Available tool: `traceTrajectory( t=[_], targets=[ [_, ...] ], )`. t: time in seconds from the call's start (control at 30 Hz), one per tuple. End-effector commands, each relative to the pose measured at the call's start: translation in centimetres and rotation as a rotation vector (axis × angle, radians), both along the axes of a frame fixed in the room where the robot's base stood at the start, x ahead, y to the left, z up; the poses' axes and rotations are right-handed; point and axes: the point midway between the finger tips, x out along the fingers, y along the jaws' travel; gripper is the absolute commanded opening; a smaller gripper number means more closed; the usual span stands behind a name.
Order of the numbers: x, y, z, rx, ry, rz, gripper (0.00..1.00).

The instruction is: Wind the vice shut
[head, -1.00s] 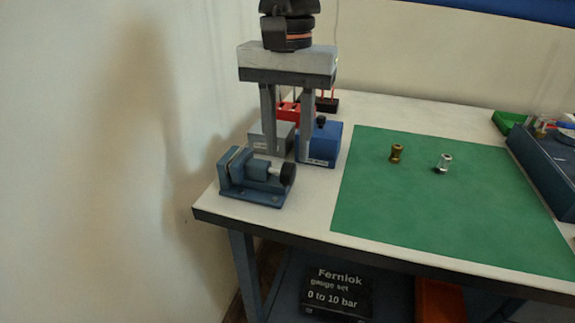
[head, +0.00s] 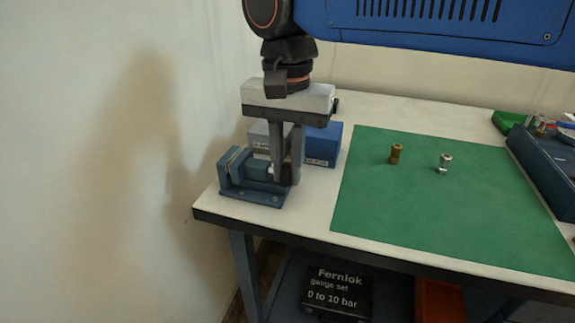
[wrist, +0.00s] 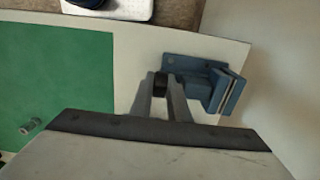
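The blue vice (head: 262,199) stands on the left front corner of the bench. Its jaws, at its left end, show a narrow slit between them. In the wrist view the vice (wrist: 196,69) is right of centre, with its black knob (wrist: 160,84) pointing left. My gripper (head: 286,182) points down at the vice's screw end. In the wrist view my gripper's fingers (wrist: 160,90) lie on both sides of the knob and appear closed against it. In the head view the fingers mostly hide the knob.
A grey box (head: 262,134) and a blue box (head: 323,143) stand close behind the gripper. A green mat (head: 440,215) with a brass fitting (head: 396,154) and a silver fitting (head: 444,163) lies to the right. The wall is close on the left.

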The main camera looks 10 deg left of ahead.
Motion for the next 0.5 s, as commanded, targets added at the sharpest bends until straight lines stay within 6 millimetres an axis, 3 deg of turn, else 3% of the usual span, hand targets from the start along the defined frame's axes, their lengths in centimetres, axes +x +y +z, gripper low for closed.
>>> traceTrajectory(
  t=[0.27, 0.5],
  targets=[
    [0.09, 0.0, 0.01, 0.002, 0.03, -0.001, 0.0],
    [0.5, -0.04, 0.04, 0.012, 0.155, -0.004, 0.0]
  ],
)
